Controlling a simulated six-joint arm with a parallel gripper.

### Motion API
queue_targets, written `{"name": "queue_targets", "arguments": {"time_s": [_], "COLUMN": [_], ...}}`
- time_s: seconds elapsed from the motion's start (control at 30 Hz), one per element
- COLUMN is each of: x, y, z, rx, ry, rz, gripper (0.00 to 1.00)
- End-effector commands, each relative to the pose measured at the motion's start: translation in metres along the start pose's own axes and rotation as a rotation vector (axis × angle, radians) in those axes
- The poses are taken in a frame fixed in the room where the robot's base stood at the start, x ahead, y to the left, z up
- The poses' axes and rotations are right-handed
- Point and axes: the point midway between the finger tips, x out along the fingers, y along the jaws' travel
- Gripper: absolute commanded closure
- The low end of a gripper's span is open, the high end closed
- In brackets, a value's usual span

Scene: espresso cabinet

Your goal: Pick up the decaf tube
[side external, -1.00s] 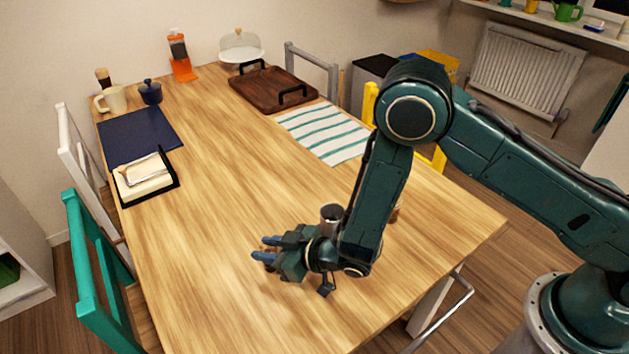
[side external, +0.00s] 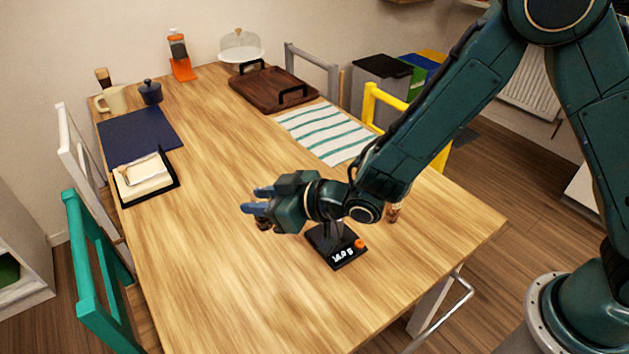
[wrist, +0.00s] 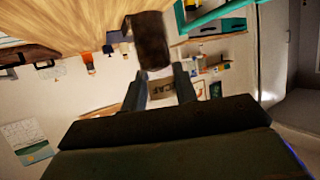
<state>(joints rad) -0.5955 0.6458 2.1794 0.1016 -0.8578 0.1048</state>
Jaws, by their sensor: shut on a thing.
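My gripper (side external: 258,202) is above the table, left of the black scale, with its blue fingers pointing left. It is shut on a dark brown tube (wrist: 151,42), which shows beyond the fingertips (wrist: 160,80) in the wrist view. In the side view a small part of the tube (side external: 263,223) shows below the fingers; the rest is hidden by the gripper. I cannot read a label on it, so I cannot confirm that it is the decaf tube. Another small brown tube (side external: 394,212) stands near the table's right edge, partly behind my arm.
The black scale (side external: 337,252) has a lit readout and an orange knob. A striped cloth (side external: 323,133), a wooden tray (side external: 262,92), a blue mat (side external: 140,137) and a black-edged napkin holder (side external: 150,185) lie farther back. The table's front left is clear.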

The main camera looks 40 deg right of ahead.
Motion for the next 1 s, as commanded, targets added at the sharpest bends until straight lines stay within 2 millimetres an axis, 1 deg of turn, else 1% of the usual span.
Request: {"name": "queue_targets", "arguments": {"time_s": [0.03,0.2,0.4,0.57,1.0], "x": [-0.003,-0.011,-0.017,-0.019,-0.019], "y": [0.0,0.0,0.0,0.0,0.0], "z": [-0.009,-0.029,-0.042,-0.047,-0.047], "rx": [0.001,0.0,0.0,0.0,0.0], "ry": [0.005,0.004,0.002,0.002,0.001], "rz": [0.0,0.0,0.0,0.0,0.0], "gripper": [0.94,0.94,0.94,0.94,0.94]}}
